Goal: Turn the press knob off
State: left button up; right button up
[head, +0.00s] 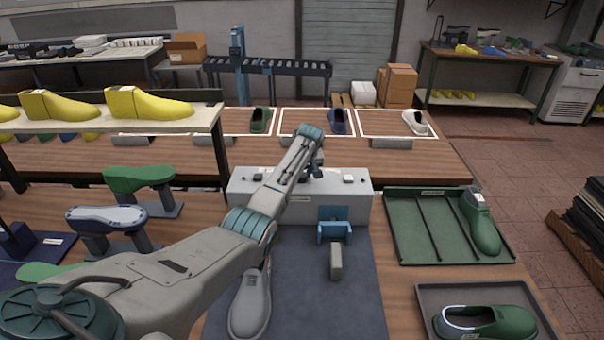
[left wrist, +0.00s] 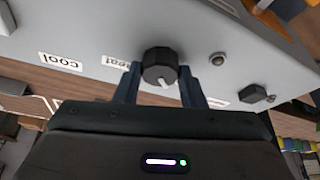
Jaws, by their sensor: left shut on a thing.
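The press knob (left wrist: 160,66) is a dark, faceted knob with a white pointer mark, on the grey control box (head: 248,190). In the left wrist view the mark points down and slightly right. My left gripper (left wrist: 161,75) has a finger on each side of the knob and is shut on it. In the head view my left gripper (head: 308,176) is at the top of the control box, where the arm hides most of the knob. Labels "cool" (left wrist: 60,62) and "heat" (left wrist: 115,62) appear upside down; a finger partly covers "heat". My right gripper is not in view.
A blue press part (head: 334,226) stands before the box above a dark mat (head: 360,300). A shelf with yellow lasts (head: 150,104) is at left.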

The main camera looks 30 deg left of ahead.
pick_arm(q)
jog(key=shift+w+a+r, duration=0.1)
jog(key=shift+r, duration=0.15)
jog(key=o, duration=0.7)
jog(key=shift+c, duration=0.2)
jog(key=o, duration=0.3)
jog(key=shift+f, duration=0.1)
jog(key=b+v, duration=0.4)
jog(key=v, duration=0.7)
jog(key=shift+f, duration=0.1)
jog(key=shift+f, duration=0.15)
